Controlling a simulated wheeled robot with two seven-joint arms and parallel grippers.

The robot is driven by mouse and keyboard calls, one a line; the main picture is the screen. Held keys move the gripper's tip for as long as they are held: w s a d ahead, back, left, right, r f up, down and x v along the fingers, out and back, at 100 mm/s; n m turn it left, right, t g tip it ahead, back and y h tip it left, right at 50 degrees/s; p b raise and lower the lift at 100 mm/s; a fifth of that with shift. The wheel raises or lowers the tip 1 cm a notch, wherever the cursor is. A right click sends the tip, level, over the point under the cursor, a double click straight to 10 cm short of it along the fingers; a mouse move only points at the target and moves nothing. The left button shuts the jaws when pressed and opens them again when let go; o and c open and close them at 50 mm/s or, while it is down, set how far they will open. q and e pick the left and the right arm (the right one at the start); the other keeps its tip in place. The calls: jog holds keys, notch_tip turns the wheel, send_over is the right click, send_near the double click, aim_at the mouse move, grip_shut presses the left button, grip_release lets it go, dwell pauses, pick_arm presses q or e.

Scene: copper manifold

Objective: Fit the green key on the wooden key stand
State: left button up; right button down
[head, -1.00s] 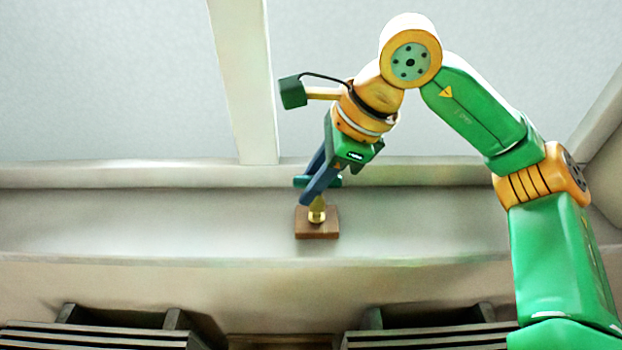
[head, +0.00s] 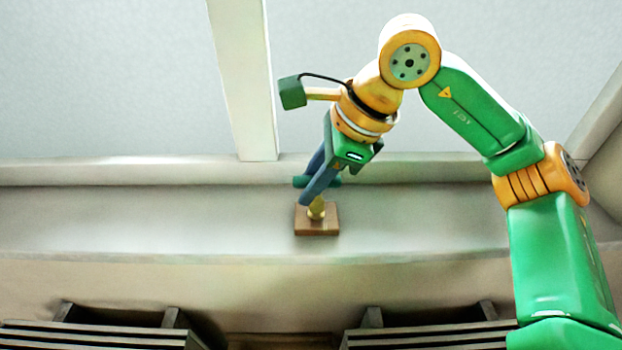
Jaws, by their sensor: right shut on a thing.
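The wooden key stand (head: 318,222) is a small brown square block with a brass post (head: 317,210) on top, on the pale ledge. My right gripper (head: 314,188) points down just above it, its blue fingers shut on the green key (head: 334,182). Only bits of the dark green key show at both sides of the fingers. The key is right over the top of the post. The fingers hide where key and post meet, so I cannot tell whether they touch. My left gripper is not in view.
The pale ledge (head: 130,222) is clear on both sides of the stand. A white upright (head: 245,80) stands against the wall behind. Dark slatted racks (head: 100,330) are below the ledge's front edge, at left and right.

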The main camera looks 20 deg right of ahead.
jog(key=shift+f+b, duration=0.45)
jog(key=shift+f, duration=0.05)
jog(key=c, duration=0.6)
grip_release()
jog(key=v, duration=0.7)
jog(key=shift+b, duration=0.3)
